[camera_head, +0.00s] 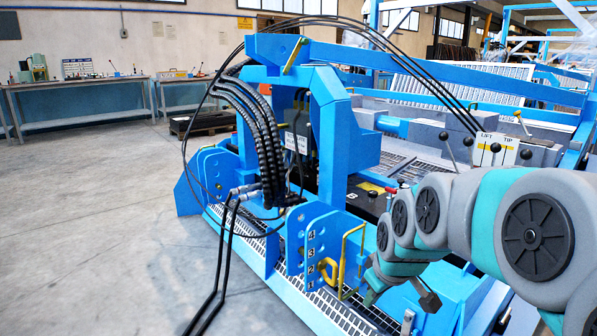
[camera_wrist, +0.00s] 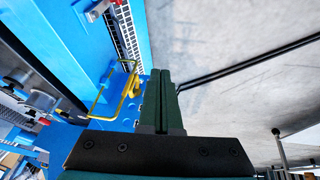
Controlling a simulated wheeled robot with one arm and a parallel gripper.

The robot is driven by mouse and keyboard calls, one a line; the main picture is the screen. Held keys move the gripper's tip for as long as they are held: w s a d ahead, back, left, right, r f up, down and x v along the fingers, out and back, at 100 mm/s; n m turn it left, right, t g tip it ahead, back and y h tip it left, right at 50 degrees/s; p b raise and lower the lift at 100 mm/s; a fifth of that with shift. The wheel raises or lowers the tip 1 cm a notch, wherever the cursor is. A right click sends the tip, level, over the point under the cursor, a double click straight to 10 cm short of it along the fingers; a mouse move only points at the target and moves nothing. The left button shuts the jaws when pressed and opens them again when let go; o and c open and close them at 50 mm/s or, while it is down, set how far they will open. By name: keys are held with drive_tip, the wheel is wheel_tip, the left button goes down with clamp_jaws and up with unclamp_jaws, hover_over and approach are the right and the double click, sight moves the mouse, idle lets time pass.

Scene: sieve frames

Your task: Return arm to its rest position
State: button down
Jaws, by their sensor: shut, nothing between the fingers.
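My arm reaches in from the right edge in the head view, in front of the blue sieve machine (camera_head: 335,130). My gripper (camera_head: 372,298) is at the arm's lower end, low beside the machine's numbered blue plate (camera_head: 318,245); its fingertips are hard to make out there. In the wrist view my gripper (camera_wrist: 160,75) shows two dark green fingers pressed together, with nothing between them. A yellow bent handle (camera_wrist: 128,88) lies just left of the fingers in the wrist view, apart from them. In the head view the yellow handle (camera_head: 343,262) stands by the numbered plate.
Levers with black knobs (camera_head: 494,148) stand on the machine near my arm. Black hoses (camera_head: 265,130) loop over the frame and down to the floor. Workbenches (camera_head: 85,85) stand along the far wall. The concrete floor (camera_head: 90,220) at left is open.

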drive_tip(key=s+f+m+g, duration=0.2)
drive_tip(key=s+m+g, duration=0.1)
drive_tip(key=s, duration=1.1)
drive_tip(key=s+f+m+g, duration=0.3)
drive_tip(key=s, duration=1.2)
drive_tip(key=shift+d+g+h+p, duration=0.2)
drive_tip(key=shift+g+h+p, duration=0.1)
drive_tip(key=shift+h+p, duration=0.15)
drive_tip(key=shift+f, duration=0.1)
